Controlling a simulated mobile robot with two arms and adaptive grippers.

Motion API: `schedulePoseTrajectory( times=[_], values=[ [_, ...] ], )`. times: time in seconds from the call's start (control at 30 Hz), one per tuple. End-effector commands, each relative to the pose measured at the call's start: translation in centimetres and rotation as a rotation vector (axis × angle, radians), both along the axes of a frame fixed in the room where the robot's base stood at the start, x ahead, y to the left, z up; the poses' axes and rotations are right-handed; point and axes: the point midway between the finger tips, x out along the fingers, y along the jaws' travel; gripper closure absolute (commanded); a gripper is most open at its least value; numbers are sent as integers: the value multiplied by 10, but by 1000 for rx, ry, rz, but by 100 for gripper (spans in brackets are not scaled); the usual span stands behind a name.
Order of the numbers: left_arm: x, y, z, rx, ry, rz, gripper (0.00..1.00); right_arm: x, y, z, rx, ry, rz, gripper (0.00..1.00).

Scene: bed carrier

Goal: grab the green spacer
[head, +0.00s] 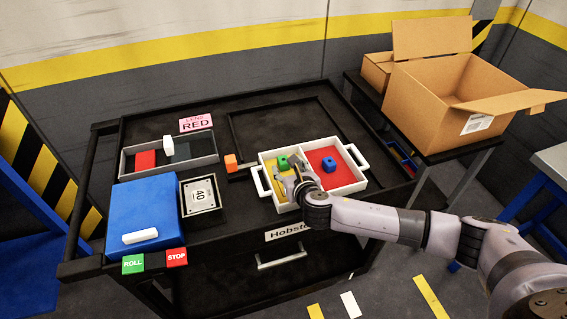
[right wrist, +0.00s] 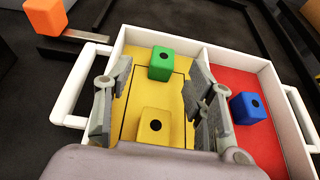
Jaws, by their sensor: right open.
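The green spacer (head: 283,162) is a small cube with a dark hole in its top. It sits in the yellow compartment of the white two-part tray (head: 262,158), towards the back, and also shows in the right wrist view (right wrist: 161,64). My right gripper (head: 291,172) is over the yellow compartment. In the right wrist view its two fingers (right wrist: 152,88) are apart, with the green spacer beyond and between their tips. A yellow cube (right wrist: 155,126) with a hole lies nearer, between the fingers. Nothing is held. My left gripper is out of view.
A blue cube (head: 329,164) sits in the tray's red compartment. An orange cube (head: 231,162) is left of the tray. An open cardboard box (head: 430,110) is at right.

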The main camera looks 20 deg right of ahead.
Motion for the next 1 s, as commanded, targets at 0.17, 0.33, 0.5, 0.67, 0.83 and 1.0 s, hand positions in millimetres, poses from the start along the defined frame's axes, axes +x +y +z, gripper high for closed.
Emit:
schedulePoseTrajectory(
  times=[0.17,0.33,0.5,0.67,0.83,1.0],
  values=[
    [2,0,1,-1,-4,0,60,12,-2,-7,-1,-1,-2,50],
    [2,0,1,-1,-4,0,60,33,-5,-20,0,-1,-1,50],
    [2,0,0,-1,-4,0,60,46,-5,-25,0,0,0,50],
    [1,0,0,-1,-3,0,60,47,-5,-26,0,0,1,50],
    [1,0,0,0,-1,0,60,47,-5,-25,0,0,0,55],
    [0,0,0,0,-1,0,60,47,-5,-25,0,0,0,66]
  ],
)
